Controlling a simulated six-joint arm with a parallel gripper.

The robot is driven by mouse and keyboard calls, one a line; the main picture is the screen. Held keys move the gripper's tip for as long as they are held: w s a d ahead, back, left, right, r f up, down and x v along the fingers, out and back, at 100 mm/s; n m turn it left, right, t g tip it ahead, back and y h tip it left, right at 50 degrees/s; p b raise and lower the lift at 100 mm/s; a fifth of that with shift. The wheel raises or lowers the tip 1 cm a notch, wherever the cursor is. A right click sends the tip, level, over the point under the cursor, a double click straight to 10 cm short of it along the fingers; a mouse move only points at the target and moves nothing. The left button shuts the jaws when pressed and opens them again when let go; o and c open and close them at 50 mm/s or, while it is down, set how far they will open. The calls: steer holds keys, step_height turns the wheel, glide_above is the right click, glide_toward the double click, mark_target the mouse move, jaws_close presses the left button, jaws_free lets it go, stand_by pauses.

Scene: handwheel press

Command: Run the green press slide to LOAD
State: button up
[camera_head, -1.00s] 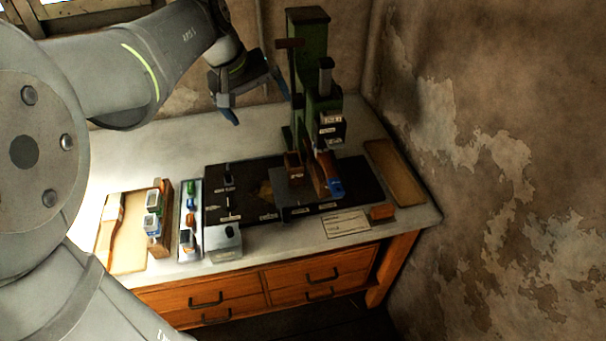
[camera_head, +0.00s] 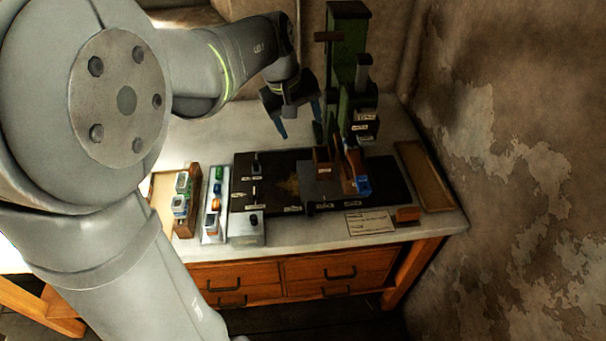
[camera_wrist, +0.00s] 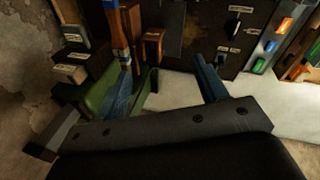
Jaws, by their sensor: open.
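The green press (camera_head: 341,62) stands at the back of the bench, with a dark crossbar (camera_head: 329,36) at its upper left. A grey plate (camera_head: 318,182) lies on the black base in front of it. A brown bar with a blue end (camera_head: 362,185) and a brown block (camera_head: 322,158) sit there; both show in the wrist view, the bar (camera_wrist: 118,34) and the block (camera_wrist: 154,46). Small labels are too blurred to read, so I cannot tell which marks LOAD. My gripper (camera_head: 300,119) is open and empty, left of the press column. In the wrist view its left finger overlaps green press metal (camera_wrist: 100,99); contact is unclear.
The black base (camera_head: 265,200) spans the bench middle. A light tray of coloured pieces (camera_head: 214,225), a wooden rack (camera_head: 186,222) and a grey box (camera_head: 248,233) stand left. A wooden tray (camera_head: 425,178) lies right by the peeling wall. The bench behind the base's left part is clear.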

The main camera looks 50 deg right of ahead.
mark_target(310, 203)
steer(key=s+f+n+y, duration=0.1)
steer(key=f+n, duration=0.1)
steer(key=f, duration=0.2)
steer(key=s+a+f+n+y, duration=0.1)
steer(key=s+f, duration=0.1)
steer(key=f, duration=0.3)
steer(key=s+a+f+n+t+y, duration=0.1)
steer(key=s+f+n, duration=0.1)
steer(key=f, duration=0.3)
steer(key=shift+s+f+n, duration=0.15)
steer(key=shift+f+n, duration=0.1)
steer(key=shift+n, duration=0.05)
step_height(310, 203, down, 10)
steer(key=shift+r, duration=0.1)
steer(key=shift+a, duration=0.1)
steer(key=c, duration=1.3)
